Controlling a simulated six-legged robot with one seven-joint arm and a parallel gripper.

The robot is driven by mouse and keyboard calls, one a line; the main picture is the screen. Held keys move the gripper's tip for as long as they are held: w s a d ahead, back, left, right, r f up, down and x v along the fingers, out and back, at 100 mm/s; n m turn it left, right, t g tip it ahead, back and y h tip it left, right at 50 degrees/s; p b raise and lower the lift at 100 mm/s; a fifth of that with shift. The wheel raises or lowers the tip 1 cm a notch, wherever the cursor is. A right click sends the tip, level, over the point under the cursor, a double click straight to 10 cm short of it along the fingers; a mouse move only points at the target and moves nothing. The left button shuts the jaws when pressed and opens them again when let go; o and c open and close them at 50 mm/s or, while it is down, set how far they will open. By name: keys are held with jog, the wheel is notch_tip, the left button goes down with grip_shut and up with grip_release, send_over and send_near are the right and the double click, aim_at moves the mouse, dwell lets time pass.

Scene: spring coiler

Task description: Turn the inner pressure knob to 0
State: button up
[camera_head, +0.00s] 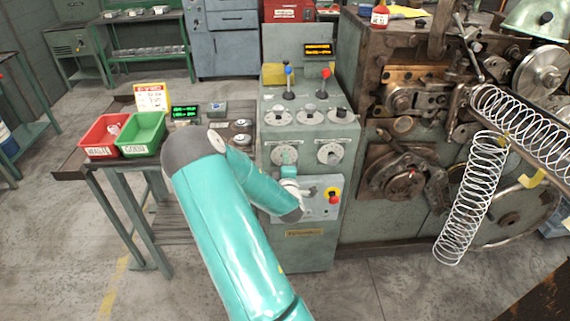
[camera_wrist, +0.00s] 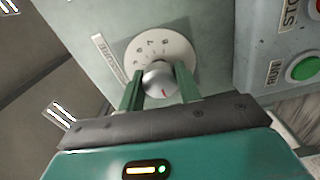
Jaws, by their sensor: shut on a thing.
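In the wrist view my gripper (camera_wrist: 158,84) has its two green fingers on either side of a round silver knob (camera_wrist: 157,78), shut on it. The knob has a red mark on its face, toward the lower right. A pale dial plate (camera_wrist: 178,44) with numbers shows behind it, and a partly readable label (camera_wrist: 110,58) stands beside the dial. In the head view my gripper (camera_head: 286,163) is at the lower left dial (camera_head: 283,150) of the green-grey cabinet, partly covering it. I cannot read which number the knob points to.
A second dial (camera_head: 330,153) sits just right, with several knobs above. A button panel (camera_head: 322,197) lies below; its green RUN button (camera_wrist: 304,68) shows in the wrist view. Two levers (camera_head: 289,84) stand on top. The coiler machine (camera_head: 400,120) is close on the right.

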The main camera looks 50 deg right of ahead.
jog(key=n, duration=0.4)
jog(key=shift+n, duration=0.4)
dwell(0.4)
jog(key=o, duration=1)
jog(key=v, duration=1.4)
jog(key=shift+d, duration=0.1)
